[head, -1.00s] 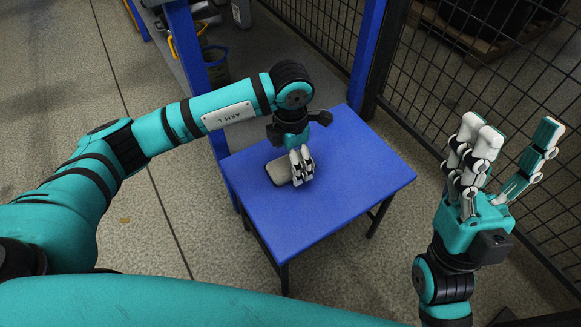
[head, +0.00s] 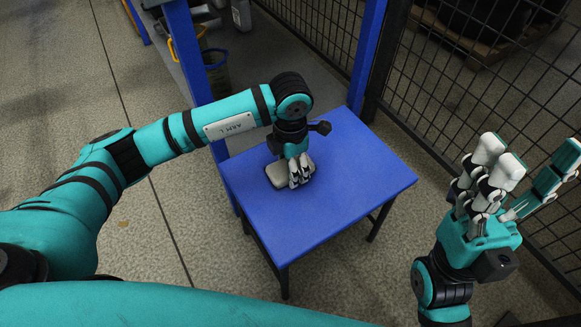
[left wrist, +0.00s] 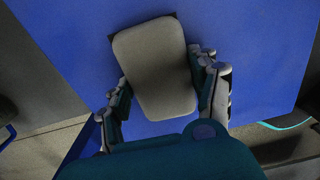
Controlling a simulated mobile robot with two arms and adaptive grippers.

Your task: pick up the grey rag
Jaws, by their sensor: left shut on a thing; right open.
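The grey rag (head: 279,175) is a flat, folded pad with rounded corners on the blue table (head: 338,200). In the left wrist view the rag (left wrist: 154,65) lies between the fingers of my left gripper (left wrist: 163,92), which touch or nearly touch its two long sides. In the head view my left gripper (head: 299,172) points down over the rag and hides part of it. It is shut on the rag, which appears to be at table level. My right gripper (head: 510,185) is open and empty, fingers up, to the right of the table.
The blue table is otherwise bare. A blue post (head: 366,55) and black wire mesh fence (head: 470,95) stand behind and right of it. A dark bin (head: 217,72) with a yellow handle is at the back left. The concrete floor (head: 165,225) left of the table is clear.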

